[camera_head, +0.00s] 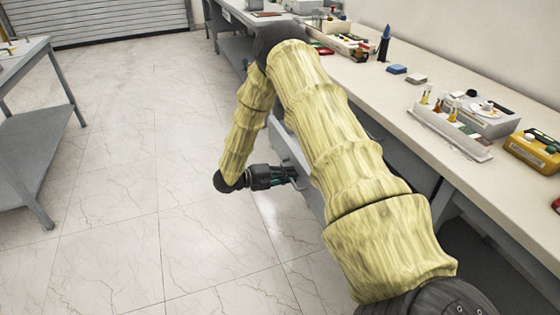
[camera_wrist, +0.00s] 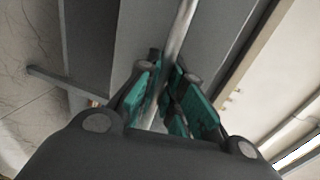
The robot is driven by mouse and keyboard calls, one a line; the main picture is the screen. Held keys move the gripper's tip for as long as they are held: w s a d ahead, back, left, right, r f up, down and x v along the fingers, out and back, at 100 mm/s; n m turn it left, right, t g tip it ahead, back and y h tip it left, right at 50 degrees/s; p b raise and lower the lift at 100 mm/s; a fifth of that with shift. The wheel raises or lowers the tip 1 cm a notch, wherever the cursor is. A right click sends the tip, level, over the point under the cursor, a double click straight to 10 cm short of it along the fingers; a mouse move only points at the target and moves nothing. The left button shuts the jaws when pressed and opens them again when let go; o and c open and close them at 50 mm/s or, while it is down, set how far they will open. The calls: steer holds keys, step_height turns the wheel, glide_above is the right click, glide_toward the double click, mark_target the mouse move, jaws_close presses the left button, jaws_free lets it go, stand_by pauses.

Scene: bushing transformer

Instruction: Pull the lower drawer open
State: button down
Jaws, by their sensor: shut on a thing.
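My gripper (camera_head: 291,177) is low beside the grey drawer unit (camera_head: 290,147) under the bench. Much of that unit is hidden behind my yellow-covered arm in the head view. In the wrist view, the teal fingers of my gripper (camera_wrist: 172,97) are shut on a round metal bar handle (camera_wrist: 180,32). The handle runs up between the fingers, in front of flat grey drawer panels (camera_wrist: 142,35). I cannot tell from these views how far the lower drawer stands out.
The bench top (camera_head: 385,97) carries trays, small boxes, a yellow meter (camera_head: 533,150) and a bottle rack (camera_head: 448,130). A grey table (camera_head: 35,135) stands at the left. The tiled floor (camera_head: 150,170) between them is clear.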

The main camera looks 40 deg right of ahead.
steer(key=shift+w+a, duration=0.2)
steer(key=shift+a, duration=0.3)
steer(key=c, duration=1.5)
jaws_free()
steer(key=shift+a, duration=0.1)
steer(key=v, duration=1.1)
steer(key=shift+w+a, duration=0.2)
steer(key=shift+a, duration=0.15)
steer(key=shift+f, duration=0.1)
